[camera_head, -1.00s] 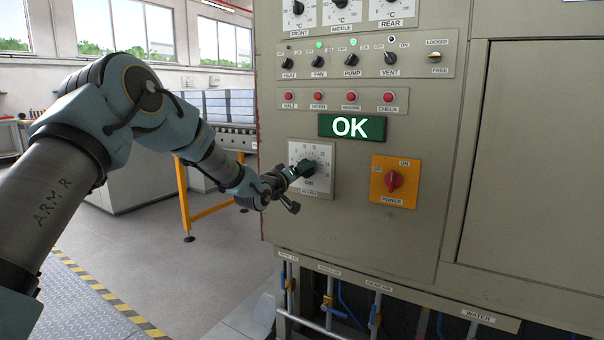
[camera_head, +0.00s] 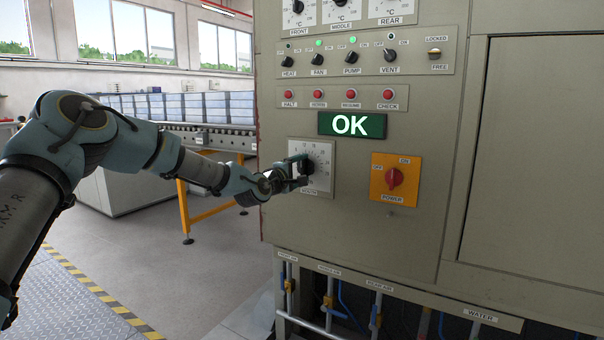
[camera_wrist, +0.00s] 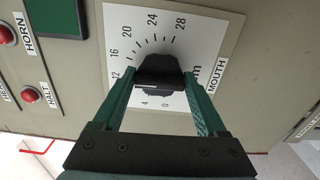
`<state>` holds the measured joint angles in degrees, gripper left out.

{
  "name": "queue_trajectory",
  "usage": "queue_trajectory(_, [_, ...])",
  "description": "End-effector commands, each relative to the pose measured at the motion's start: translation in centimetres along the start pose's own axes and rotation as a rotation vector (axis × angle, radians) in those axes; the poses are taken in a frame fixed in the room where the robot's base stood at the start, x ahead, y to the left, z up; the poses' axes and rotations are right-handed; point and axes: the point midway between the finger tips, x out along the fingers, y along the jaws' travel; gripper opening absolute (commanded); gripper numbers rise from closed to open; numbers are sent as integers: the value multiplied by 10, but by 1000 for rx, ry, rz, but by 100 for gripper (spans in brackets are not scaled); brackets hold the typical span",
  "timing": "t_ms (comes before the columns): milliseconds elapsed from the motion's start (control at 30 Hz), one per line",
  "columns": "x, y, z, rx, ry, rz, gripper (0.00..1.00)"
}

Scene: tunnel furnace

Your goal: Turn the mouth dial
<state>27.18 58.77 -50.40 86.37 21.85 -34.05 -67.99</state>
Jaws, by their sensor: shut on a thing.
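The mouth dial is a black knob (camera_wrist: 160,72) on a white square scale plate (camera_head: 321,186) marked 0 to 28, on the front of the beige cabinet. The plate bears the label MOUTH. In the wrist view my gripper (camera_wrist: 160,82) has its two green fingers on opposite sides of the knob, shut on it. In the head view my gripper (camera_head: 302,170) reaches the dial from the left and covers part of the knob. The knob's pointer is hard to make out, so I cannot tell its exact setting.
A green OK display (camera_head: 352,125) sits above the dial, below a row of red buttons (camera_head: 350,95). A red power switch (camera_head: 395,179) on an orange plate is to the right. Labelled pipes (camera_head: 327,295) run below.

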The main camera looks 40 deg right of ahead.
Motion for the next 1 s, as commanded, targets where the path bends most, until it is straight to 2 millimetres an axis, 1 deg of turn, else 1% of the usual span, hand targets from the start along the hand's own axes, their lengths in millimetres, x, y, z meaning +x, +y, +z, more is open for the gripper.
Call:
queue_trajectory(33, [0,-3,-1,-36,0,-2,19])
queue_trajectory(200, [0,-2,0,-132,0,-1,19])
queue_trajectory(400, [0,-2,0,-199,-1,-2,19])
queue_trajectory(967, [0,-1,0,-229,-1,-3,19])
queue_trajectory(1000, [0,-1,0,-229,-1,-3,77])
